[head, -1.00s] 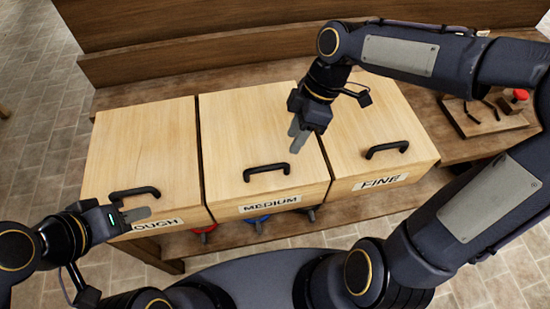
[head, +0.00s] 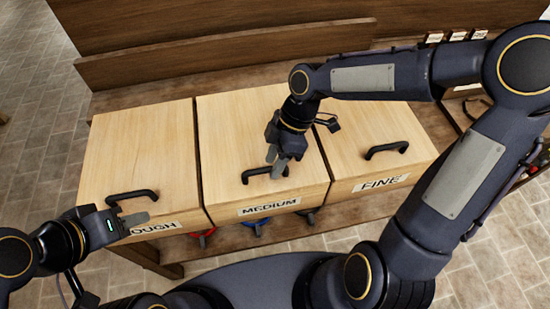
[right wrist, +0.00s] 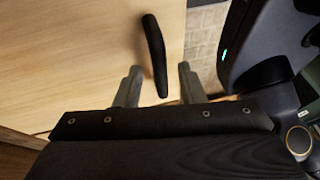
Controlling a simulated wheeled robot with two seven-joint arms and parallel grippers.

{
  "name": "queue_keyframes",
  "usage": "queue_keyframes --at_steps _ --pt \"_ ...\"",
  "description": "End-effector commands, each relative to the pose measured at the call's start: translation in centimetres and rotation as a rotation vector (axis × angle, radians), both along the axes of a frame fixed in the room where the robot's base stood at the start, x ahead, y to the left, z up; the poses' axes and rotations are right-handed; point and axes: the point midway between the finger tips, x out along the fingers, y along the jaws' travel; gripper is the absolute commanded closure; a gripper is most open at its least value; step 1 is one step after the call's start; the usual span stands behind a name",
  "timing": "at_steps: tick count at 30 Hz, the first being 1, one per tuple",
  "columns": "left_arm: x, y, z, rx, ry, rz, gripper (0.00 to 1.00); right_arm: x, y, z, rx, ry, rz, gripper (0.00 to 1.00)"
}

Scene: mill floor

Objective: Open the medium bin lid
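The medium bin lid (head: 240,120) is a pale wooden panel in the middle of three, lying closed above its MEDIUM label (head: 269,206). Its black bar handle (head: 256,172) is near the front edge and partly hidden by my right gripper. My right gripper (head: 277,166) is at this handle, pointing down. In the right wrist view the two grey fingers of this gripper (right wrist: 160,85) are apart, with one end of the handle (right wrist: 154,45) between them. Contact is not clear. My left gripper (head: 136,218) is low at the left, by the ROUGH bin's front; its finger gap is not clear.
The ROUGH lid (head: 140,150) and FINE lid (head: 350,140) lie closed on either side, each with a black handle. A wooden backboard (head: 230,55) rises behind the bins. My right arm covers much of the right side.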

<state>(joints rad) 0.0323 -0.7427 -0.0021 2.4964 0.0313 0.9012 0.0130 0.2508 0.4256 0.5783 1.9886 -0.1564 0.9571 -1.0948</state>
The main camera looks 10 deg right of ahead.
Motion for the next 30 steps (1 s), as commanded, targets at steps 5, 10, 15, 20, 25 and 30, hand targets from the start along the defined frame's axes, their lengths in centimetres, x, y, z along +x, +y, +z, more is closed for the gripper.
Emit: queue_keyframes --at_steps 5,10,15,20,25,30 --pt "0.0 0.0 0.0 0.0 0.0 0.0 0.64 0.0 0.0 0.0 0.0 0.0 0.0 0.78" --pt "0.0 0.0 0.0 0.0 0.0 0.0 0.64 0.0 0.0 0.0 0.0 0.0 0.0 1.0" --pt "0.0 0.0 0.0 0.0 0.0 0.0 0.64 0.0 0.0 0.0 0.0 0.0 0.0 1.0" --pt "0.0 0.0 0.3 0.0 0.0 0.0 0.64 0.1 0.0 0.3 0.001 0.004 -0.001 1.0" --pt "0.0 0.0 2.2 0.0 0.0 0.0 0.64 0.4 0.1 2.1 0.002 0.043 0.0 1.0" --pt "0.0 0.0 5.7 0.0 0.0 0.0 0.64 1.3 0.1 5.3 0.003 0.13 0.0 1.0"
